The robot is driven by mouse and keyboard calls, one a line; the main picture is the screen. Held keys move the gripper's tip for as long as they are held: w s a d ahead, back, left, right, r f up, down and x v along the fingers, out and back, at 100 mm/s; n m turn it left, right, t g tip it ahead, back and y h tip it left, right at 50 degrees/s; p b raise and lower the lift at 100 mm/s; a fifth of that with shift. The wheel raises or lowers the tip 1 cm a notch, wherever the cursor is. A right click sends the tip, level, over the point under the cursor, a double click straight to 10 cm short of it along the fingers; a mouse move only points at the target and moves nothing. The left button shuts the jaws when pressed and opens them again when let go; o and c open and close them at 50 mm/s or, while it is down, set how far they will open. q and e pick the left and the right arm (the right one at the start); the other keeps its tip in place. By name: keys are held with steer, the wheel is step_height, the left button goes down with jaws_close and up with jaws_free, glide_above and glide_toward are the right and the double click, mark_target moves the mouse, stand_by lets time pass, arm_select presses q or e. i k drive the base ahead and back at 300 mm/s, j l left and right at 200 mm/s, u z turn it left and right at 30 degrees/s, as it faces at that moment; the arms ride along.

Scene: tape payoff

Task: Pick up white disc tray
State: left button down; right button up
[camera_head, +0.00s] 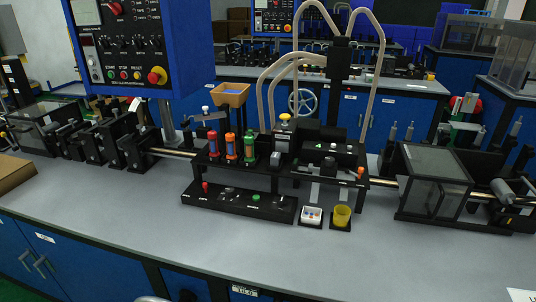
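The white disc tray (312,218) is a small white square container on the grey bench, in front of the black machine. It sits on a dark base plate. Small dark and bluish marks or pieces show inside it, too small to tell apart. A yellow cup (342,216) stands just to its right on its own dark plate, apart from the tray. Neither of my grippers is in view, and nothing is touching the tray.
A black control panel (240,204) lies left of the tray. Red, orange and green cylinders (232,147) stand behind it. A glass-sided box (432,183) is at right. A blue control cabinet (130,45) hangs upper left. The bench front (230,250) is clear.

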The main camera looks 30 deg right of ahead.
mark_target(310, 216)
steer(key=z, duration=1.4)
steer(key=k+l+u, duration=0.1)
steer(key=u, duration=0.15)
